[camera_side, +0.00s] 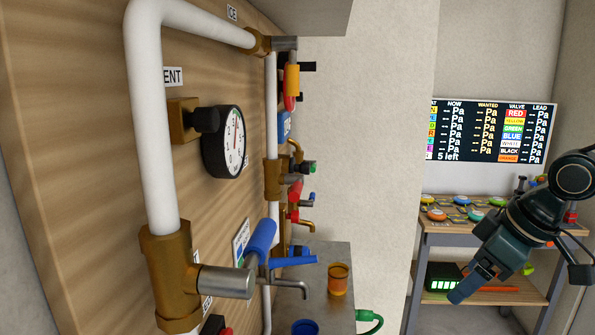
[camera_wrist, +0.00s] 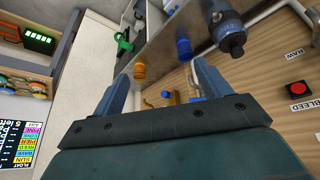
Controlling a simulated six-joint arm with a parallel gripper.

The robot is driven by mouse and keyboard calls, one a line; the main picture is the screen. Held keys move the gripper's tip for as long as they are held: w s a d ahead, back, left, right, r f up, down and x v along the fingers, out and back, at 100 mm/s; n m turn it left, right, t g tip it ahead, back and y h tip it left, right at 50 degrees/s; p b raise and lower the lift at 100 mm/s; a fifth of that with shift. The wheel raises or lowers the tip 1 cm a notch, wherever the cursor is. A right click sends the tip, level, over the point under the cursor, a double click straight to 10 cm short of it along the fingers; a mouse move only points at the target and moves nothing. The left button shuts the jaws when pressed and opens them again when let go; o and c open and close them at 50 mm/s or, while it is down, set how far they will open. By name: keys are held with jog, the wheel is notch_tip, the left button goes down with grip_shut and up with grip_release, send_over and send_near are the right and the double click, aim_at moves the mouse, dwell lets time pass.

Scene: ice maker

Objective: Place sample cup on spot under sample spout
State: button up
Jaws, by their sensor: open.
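An orange cup (camera_side: 338,280) stands upright on a grey metal ledge (camera_side: 333,256) below the piped wooden panel. A blue cup (camera_side: 305,327) is partly cut off at the bottom edge of the side view. I cannot tell which one is the sample cup. The wrist view also shows the orange cup (camera_wrist: 140,71) and a blue one (camera_wrist: 184,48). A bent metal spout (camera_side: 292,284) juts from a blue-handled valve, left of the orange cup; its label is unreadable. My gripper (camera_side: 466,286) is open and empty, well right of the ledge. In the wrist view its fingers (camera_wrist: 160,80) are spread apart.
The wooden panel (camera_side: 90,150) carries white pipes, a gauge (camera_side: 224,142) and several valves sticking out over the ledge. A green hose (camera_side: 370,321) is by the ledge's right side. A shelf cart (camera_side: 490,240) stands behind my gripper, with a green-lit box (camera_side: 443,282).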

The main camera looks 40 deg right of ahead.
jog(key=shift+m, duration=0.7)
jog(key=shift+s+d+r, duration=0.1)
jog(key=shift+s+r, duration=0.15)
jog(key=shift+s, duration=0.8)
jog(key=shift+s+d+r, duration=0.1)
jog(key=shift+s+r, duration=0.15)
jog(key=shift+s, duration=0.75)
